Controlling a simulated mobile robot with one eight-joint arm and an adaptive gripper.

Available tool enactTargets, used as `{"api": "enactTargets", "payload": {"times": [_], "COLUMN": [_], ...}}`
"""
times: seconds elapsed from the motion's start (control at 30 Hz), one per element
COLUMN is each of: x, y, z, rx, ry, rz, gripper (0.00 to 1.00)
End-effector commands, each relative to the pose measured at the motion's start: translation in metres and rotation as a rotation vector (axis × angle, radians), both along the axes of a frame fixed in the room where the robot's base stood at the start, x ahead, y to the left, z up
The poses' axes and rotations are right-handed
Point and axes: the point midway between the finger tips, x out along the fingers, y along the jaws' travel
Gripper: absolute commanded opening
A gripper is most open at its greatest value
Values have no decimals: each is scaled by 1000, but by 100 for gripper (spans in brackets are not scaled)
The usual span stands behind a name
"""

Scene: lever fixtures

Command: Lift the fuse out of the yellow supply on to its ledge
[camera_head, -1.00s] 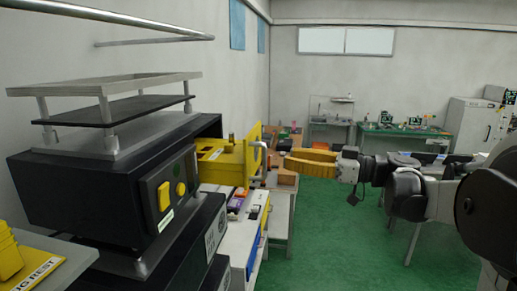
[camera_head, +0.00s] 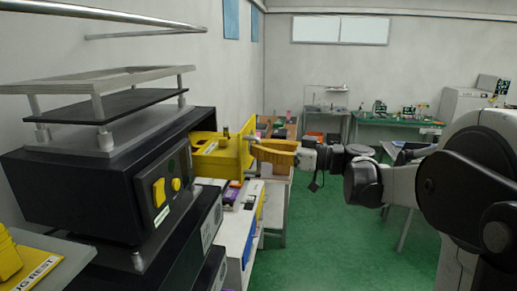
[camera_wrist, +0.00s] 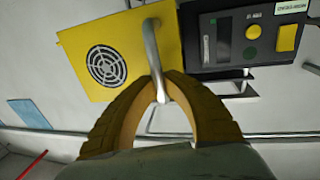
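The yellow supply (camera_head: 217,157) is a yellow box on the bench at the left, and its yellow front panel stands out toward my gripper (camera_head: 254,148). In the wrist view the supply (camera_wrist: 75,45) has a round dark grille and a bent grey bar handle (camera_wrist: 151,48). My gripper (camera_wrist: 162,78) is at this handle, with its two yellow fingertips close together on either side of the bar. I cannot tell whether they press on it. A small dark upright piece (camera_head: 226,132) stands on top of the supply; I cannot tell whether it is the fuse. No ledge is clearly seen.
A black unit with a yellow button (camera_head: 158,193) stands nearer on the left, with a grey rack (camera_head: 100,73) above it. It also shows beside the supply in the wrist view (camera_wrist: 222,40). Green floor (camera_head: 340,230) is open at right.

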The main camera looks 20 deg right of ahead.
Motion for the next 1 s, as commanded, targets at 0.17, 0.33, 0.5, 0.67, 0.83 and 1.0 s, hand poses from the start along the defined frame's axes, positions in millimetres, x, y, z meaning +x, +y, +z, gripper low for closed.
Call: {"api": "enactTargets", "payload": {"times": [0.17, 0.33, 0.5, 0.67, 0.83, 1.0], "x": [-2, -14, -18, -17, -17, -17], "y": [-5, -26, -31, -31, -30, -30], "z": [-1, -1, 0, 0, 0, 0], "rx": [0, 0, -1, -1, -1, 0], "ry": [0, 0, 1, 1, 1, 0], "rz": [-1, -3, -1, -1, -1, 0], "gripper": [0, 0, 0, 15, 34, 34]}}
